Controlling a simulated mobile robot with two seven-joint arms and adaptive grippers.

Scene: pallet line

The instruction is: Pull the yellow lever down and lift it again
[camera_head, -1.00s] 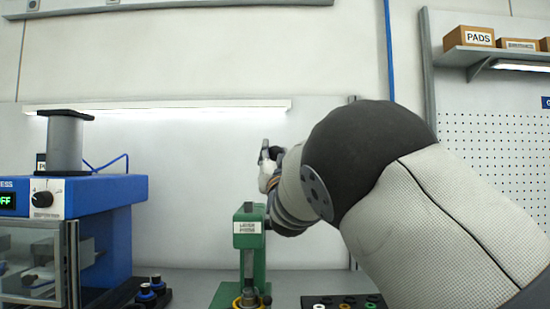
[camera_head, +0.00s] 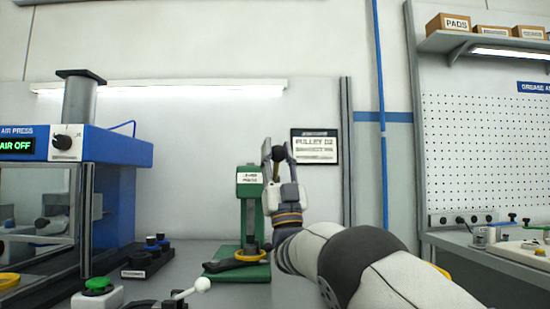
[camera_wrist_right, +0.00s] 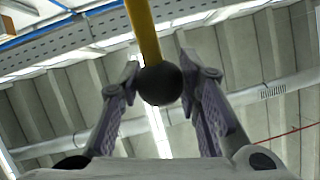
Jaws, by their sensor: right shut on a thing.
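A green lever press (camera_head: 250,215) stands on the grey bench in the middle of the head view. In the right wrist view the yellow lever (camera_wrist_right: 143,30) comes down from the top and ends in a black ball knob (camera_wrist_right: 160,86). My right gripper (camera_head: 278,153) is just above and right of the press top in the head view. In the right wrist view its two fingers stand on either side of the knob, and it is shut on the lever there. In the head view the lever is mostly hidden by my right gripper and arm. My left gripper is out of view.
A blue air press (camera_head: 118,150) stands at the left, with a green button box (camera_head: 98,292) and a white-knobbed lever (camera_head: 202,285) in front. A pegboard (camera_head: 490,150) and a box shelf (camera_head: 490,42) are at the right. A sign (camera_head: 316,147) hangs behind my gripper.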

